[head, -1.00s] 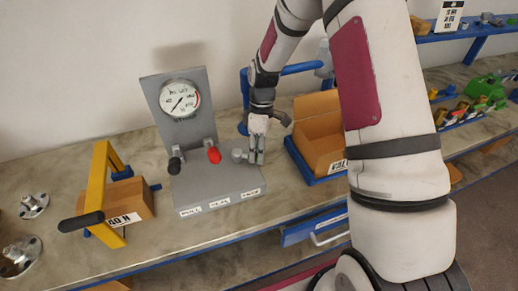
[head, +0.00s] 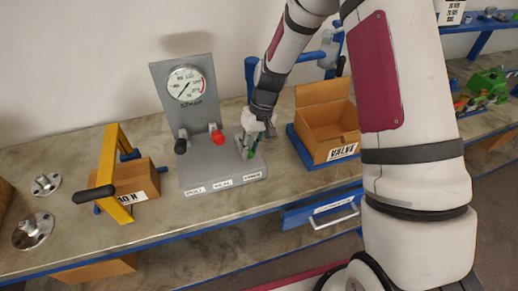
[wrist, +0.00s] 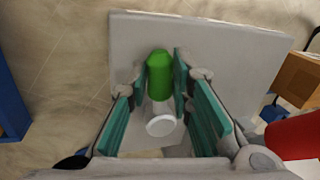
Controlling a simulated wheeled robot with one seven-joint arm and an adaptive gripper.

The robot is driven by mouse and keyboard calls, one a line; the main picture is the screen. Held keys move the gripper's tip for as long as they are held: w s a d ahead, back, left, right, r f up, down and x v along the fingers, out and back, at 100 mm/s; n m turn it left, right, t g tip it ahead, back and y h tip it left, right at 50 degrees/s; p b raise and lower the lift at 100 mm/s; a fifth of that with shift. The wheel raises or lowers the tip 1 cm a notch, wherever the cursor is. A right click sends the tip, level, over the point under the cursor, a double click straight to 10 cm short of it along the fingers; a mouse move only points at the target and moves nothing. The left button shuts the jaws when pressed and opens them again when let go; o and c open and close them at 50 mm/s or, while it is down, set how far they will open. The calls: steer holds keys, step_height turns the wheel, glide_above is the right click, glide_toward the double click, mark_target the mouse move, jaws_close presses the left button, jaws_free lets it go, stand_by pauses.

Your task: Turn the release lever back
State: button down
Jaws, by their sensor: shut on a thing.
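The grey lever panel (head: 215,180) stands on the bench with a round dial gauge (head: 186,83) on its back plate. A black-tipped lever (head: 181,146) and a red-tipped lever (head: 217,136) stand on its left and middle. My gripper (head: 250,149) is at the right-hand lever, which it mostly hides in the head view. In the wrist view, that lever's green end (wrist: 159,75) and pale round part (wrist: 161,125) lie between the teal finger pads of my gripper (wrist: 180,90). The gripper is shut on this lever. The red knob (wrist: 295,137) shows at the right edge there.
A yellow frame with a black handle (head: 93,194) and a cardboard box stand left of the panel. An open cardboard box (head: 325,130) in a blue holder stands close on the right. Metal flanges (head: 33,231) lie far left. Bare bench lies in front of the panel.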

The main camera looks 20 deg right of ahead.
steer(key=shift+a+m, duration=0.4)
steer(key=shift+m, duration=0.3)
steer(key=c, duration=1.4)
jaws_free()
steer(key=shift+s+v, duration=0.15)
steer(key=shift+v, duration=2.85)
steer(key=shift+s+v, duration=0.15)
steer(key=shift+v, duration=2.85)
